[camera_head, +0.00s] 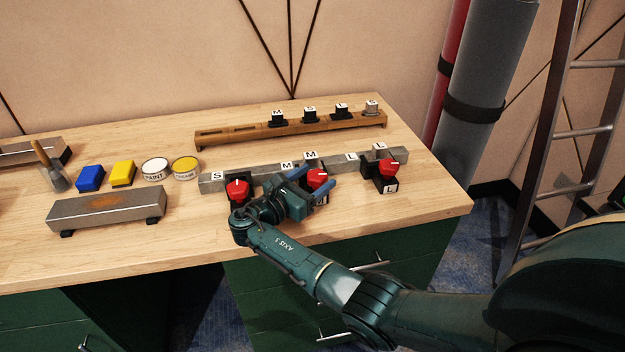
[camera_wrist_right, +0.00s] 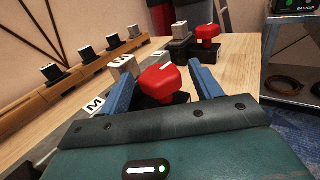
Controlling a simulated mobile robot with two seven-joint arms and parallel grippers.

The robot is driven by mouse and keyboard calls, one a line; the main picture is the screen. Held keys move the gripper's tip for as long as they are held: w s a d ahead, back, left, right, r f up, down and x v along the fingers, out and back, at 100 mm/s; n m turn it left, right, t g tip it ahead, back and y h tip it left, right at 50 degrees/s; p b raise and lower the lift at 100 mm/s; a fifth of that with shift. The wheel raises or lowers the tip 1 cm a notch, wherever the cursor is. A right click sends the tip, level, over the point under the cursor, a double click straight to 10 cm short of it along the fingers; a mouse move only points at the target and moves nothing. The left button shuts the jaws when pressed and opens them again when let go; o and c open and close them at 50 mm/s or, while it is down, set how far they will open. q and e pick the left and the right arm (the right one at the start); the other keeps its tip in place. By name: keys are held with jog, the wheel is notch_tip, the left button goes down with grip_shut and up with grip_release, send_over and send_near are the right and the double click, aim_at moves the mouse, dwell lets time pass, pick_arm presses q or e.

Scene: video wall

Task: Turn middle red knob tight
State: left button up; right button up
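The middle red knob (camera_head: 317,178) sits on a black base on the grey metal bar (camera_head: 210,183), between a left red knob (camera_head: 237,190) and a right red knob (camera_head: 387,169). My right gripper (camera_head: 322,184) is at the middle knob, with its blue fingers on either side of it. In the right wrist view the knob (camera_wrist_right: 163,82) shows between the two spread fingers, with a white mark on top. A gap shows on the right finger's side; contact on the left side cannot be told. The left gripper is not in view.
Blue (camera_head: 90,178) and yellow (camera_head: 123,173) blocks, two tins and a rusty bar (camera_head: 105,211) lie left. A ladder (camera_head: 540,140) stands right of the table.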

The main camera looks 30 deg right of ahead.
jog(key=shift+a, duration=0.15)
jog(key=b+v, duration=0.1)
jog(key=v, duration=1.2)
